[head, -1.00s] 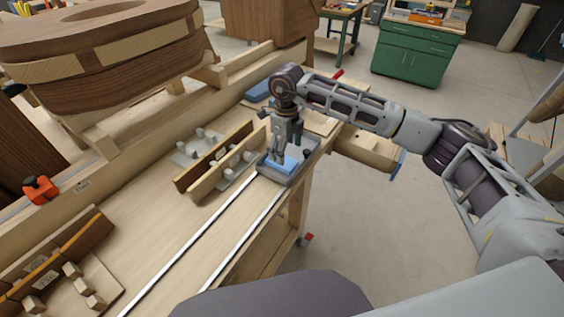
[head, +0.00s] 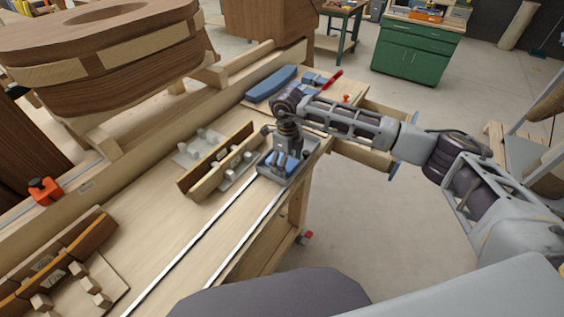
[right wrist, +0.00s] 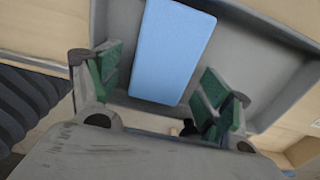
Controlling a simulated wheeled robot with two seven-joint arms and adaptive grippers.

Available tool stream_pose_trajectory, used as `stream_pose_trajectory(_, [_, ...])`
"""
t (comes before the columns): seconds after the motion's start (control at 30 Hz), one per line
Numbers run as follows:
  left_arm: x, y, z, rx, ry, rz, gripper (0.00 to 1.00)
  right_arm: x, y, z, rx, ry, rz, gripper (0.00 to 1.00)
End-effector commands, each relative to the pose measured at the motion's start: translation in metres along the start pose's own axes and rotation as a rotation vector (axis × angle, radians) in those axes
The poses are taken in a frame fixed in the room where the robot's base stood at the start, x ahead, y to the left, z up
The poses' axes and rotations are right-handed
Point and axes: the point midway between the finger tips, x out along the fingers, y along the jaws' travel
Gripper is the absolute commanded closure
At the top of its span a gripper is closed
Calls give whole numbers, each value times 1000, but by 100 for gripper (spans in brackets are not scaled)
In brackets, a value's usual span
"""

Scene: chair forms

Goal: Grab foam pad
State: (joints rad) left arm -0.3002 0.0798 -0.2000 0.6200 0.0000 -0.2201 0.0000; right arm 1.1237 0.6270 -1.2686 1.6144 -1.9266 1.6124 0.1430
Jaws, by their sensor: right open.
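The blue foam pad (right wrist: 172,52) lies in a shallow grey tray (right wrist: 262,55) in the right wrist view. In the head view the foam pad (head: 294,167) is partly hidden under my right gripper, and the tray (head: 268,174) sits at the bench's right edge. My right gripper (head: 284,166) points down, low over the tray. In the right wrist view its green-padded fingers (right wrist: 158,90) are open, spread to either side of the pad's near end. I cannot tell whether they touch the pad. My left gripper is not in view.
Wooden strips (head: 219,163) and a metal plate with pegs (head: 197,146) lie left of the tray. A long blue piece (head: 271,84) lies behind my arm. Two light rails (head: 205,232) run along the bench. A large curved wooden form (head: 105,50) stands at left.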

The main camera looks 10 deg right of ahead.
Motion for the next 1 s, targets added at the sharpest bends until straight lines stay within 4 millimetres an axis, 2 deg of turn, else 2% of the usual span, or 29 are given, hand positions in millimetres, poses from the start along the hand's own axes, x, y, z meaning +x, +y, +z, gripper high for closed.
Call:
stream_pose_trajectory(0.37, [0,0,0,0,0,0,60,0,0,0,0,-1,0,21])
stream_pose_trajectory(0.63, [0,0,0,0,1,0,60,0,0,0,0,-1,0,56])
stream_pose_trajectory(1.0, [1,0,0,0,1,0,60,-1,0,0,0,-1,0,57])
